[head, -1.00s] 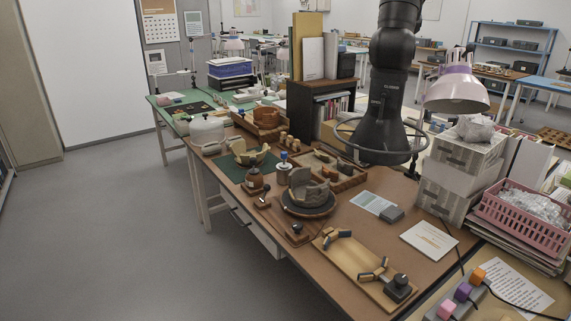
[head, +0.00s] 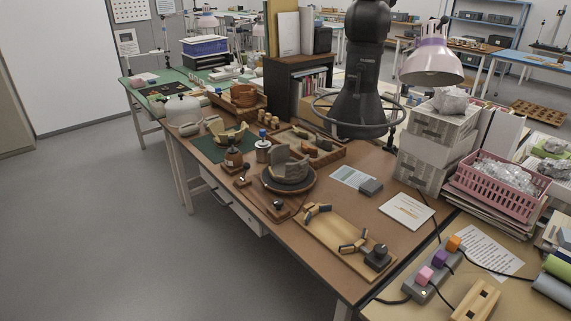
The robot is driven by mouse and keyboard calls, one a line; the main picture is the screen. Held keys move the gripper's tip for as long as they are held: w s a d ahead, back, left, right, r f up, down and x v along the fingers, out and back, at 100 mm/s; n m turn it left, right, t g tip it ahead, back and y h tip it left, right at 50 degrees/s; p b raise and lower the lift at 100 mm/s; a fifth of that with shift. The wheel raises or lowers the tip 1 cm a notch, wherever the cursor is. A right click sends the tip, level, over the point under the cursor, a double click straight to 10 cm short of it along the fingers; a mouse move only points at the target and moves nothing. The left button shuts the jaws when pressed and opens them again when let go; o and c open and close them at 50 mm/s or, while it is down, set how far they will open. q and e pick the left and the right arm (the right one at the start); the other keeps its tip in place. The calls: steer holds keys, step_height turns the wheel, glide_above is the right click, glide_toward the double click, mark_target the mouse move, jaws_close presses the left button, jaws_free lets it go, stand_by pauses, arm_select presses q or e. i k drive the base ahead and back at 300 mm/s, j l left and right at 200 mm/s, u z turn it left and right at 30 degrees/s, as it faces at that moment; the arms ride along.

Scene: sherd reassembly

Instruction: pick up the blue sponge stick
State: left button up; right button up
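A small blue tip (head: 262,134) stands up out of a pale metal-looking jar (head: 263,152) on the brown table, behind the turntable. It may be the sponge stick; it is too small to tell for sure. Neither of my grippers shows in the head view.
A turntable (head: 288,184) with a grey part-built pot (head: 290,163) stands in front of the jar. A sherd tray (head: 318,154) lies behind right. A black hood with a ring (head: 358,110) hangs above the table. Open floor (head: 120,230) lies to the left.

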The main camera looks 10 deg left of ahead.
mark_target(262, 133)
steer(key=z, duration=0.45)
steer(key=i+j+z, duration=0.15)
steer(key=j+z, duration=0.45)
steer(key=j, duration=0.2)
steer(key=i+j+z, duration=0.1)
steer(key=j, duration=0.65)
steer(key=i+j+z, duration=0.1)
steer(key=j, duration=0.65)
steer(key=i+j+z, duration=0.1)
steer(key=j, duration=0.65)
